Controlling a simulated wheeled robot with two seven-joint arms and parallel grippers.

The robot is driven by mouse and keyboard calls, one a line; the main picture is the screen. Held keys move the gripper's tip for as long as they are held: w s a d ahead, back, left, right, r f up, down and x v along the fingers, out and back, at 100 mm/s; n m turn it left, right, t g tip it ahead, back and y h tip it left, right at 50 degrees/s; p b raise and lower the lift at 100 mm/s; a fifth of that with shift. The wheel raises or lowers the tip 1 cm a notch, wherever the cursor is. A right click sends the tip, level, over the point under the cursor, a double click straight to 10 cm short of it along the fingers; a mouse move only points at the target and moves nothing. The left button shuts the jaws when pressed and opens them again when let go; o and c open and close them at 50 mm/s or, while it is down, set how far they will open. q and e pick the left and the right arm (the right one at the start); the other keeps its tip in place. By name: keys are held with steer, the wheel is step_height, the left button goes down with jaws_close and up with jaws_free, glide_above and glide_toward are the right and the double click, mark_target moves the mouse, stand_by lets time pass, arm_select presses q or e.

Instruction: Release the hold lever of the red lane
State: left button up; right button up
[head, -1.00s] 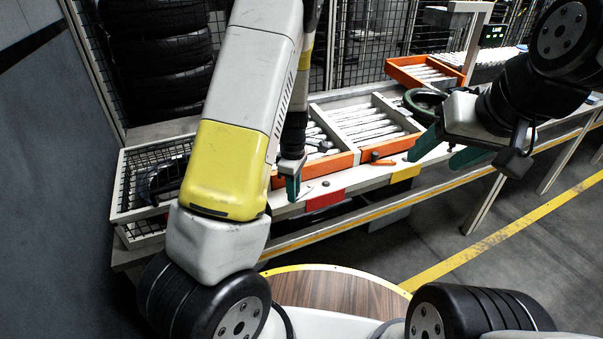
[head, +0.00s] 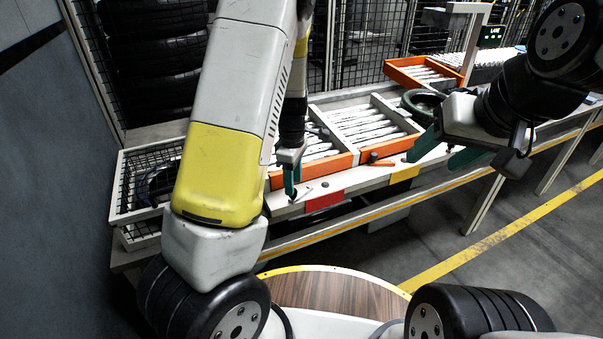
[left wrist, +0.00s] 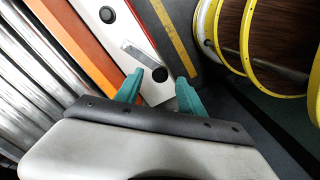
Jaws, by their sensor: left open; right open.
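The red lane is marked by a red plate (head: 324,201) on the front rail. Beside it on the rail is a small grey lever (head: 303,192), partly hidden by my left gripper in the head view. In the left wrist view the lever (left wrist: 139,53) is a flat grey bar with a dark round knob (left wrist: 160,74) at its near end. My left gripper (head: 290,182) is open. Its teal fingertips (left wrist: 157,92) stand on either side of the knob's end, apart from it. My right gripper (head: 447,152) is open and empty, over the yellow lane's side.
A second dark knob (left wrist: 107,14) sits on the rail. A tyre (head: 423,103) lies at the back near my right gripper. A wire basket (head: 130,190) stands left.

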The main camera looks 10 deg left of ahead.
arm_select(q)
steer(key=shift+r, duration=1.95)
steer(key=shift+r, duration=0.1)
